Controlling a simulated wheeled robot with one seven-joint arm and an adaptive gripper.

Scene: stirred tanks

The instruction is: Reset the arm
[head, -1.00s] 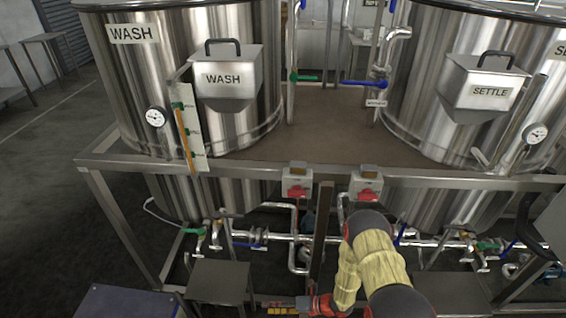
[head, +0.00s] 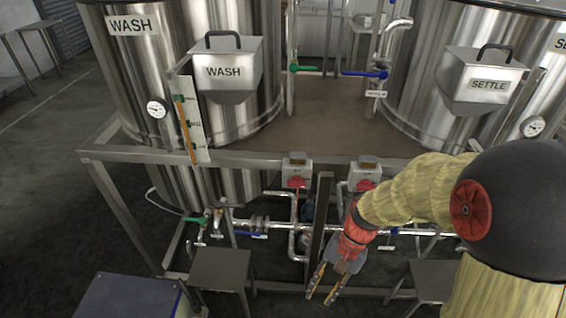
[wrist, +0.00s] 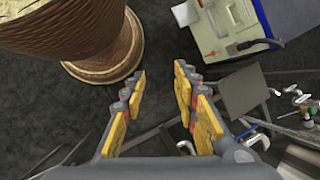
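My gripper (head: 324,282) hangs at the lower middle of the head view, in front of the tank frame, with its fingers pointing down. In the wrist view my gripper (wrist: 158,85) shows its two yellow-padded fingers spread apart with nothing between them. My arm (head: 410,192), in a yellow sleeve, bends down from the lower right. Dark floor shows between the fingers.
The WASH tank (head: 175,90) and SETTLE tank (head: 440,110) stand on a steel frame (head: 235,160) behind my gripper. Red switches (head: 297,180) sit on its front rail, with pipes below. A small stool (head: 220,268) and a blue-topped box (head: 130,297) stand at lower left.

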